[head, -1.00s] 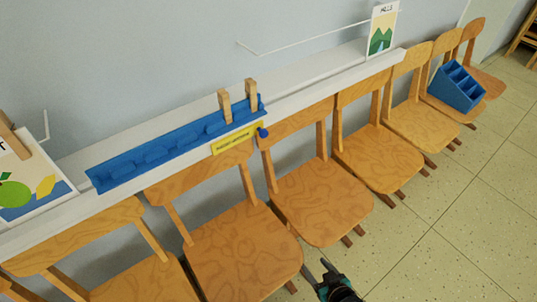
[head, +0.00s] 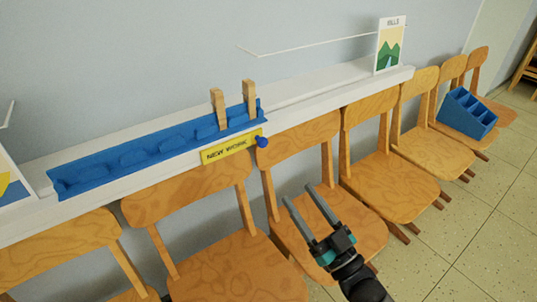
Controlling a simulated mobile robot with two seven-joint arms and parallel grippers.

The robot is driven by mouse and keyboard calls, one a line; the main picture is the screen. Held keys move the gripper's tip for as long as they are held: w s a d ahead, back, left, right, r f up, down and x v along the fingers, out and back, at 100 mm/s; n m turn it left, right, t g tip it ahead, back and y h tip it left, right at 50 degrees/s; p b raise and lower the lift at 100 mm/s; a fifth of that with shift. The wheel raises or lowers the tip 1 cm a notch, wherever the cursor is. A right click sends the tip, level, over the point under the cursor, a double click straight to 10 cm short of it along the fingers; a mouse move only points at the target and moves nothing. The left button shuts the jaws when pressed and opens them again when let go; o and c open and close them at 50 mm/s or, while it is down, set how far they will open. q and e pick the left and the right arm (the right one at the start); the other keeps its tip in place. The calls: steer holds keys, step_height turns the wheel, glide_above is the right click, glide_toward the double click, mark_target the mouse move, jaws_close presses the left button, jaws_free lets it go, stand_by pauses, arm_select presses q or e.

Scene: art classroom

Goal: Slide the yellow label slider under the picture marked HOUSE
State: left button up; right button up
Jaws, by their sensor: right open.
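The yellow label slider (head: 228,149) reads NEW WORK and sits on the front of the white ledge, below the right end of the blue tray. A blue knob (head: 262,141) is at its right end. A picture marked HILLS (head: 390,45) stands on the ledge to the right. Another picture (head: 12,188) is cut off at the left edge, its title out of view. No picture marked HOUSE is seen. My right gripper (head: 304,206) is open and empty, in front of a chair, below and right of the knob. My left gripper is not in view.
The blue tray (head: 95,181) lies on the white ledge (head: 310,97), with two wooden clothespins (head: 249,99) at its right end. A row of wooden chairs (head: 400,185) stands below the ledge. A blue compartment box (head: 466,114) rests on a far chair. Floor is clear at right.

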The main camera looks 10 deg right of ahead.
mark_target(264, 145)
steer(key=b+x, duration=0.2)
steer(key=x, duration=1)
steer(key=shift+a+f+b, duration=0.1)
steer(key=shift+b, duration=0.2)
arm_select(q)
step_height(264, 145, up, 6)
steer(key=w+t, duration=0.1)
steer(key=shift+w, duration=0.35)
arm_select(e)
steer(key=shift+w+a+r, duration=0.25)
steer(key=shift+w+r, duration=0.05)
steer(key=shift+w, duration=0.35)
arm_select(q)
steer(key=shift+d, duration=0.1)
arm_select(e)
jaws_close()
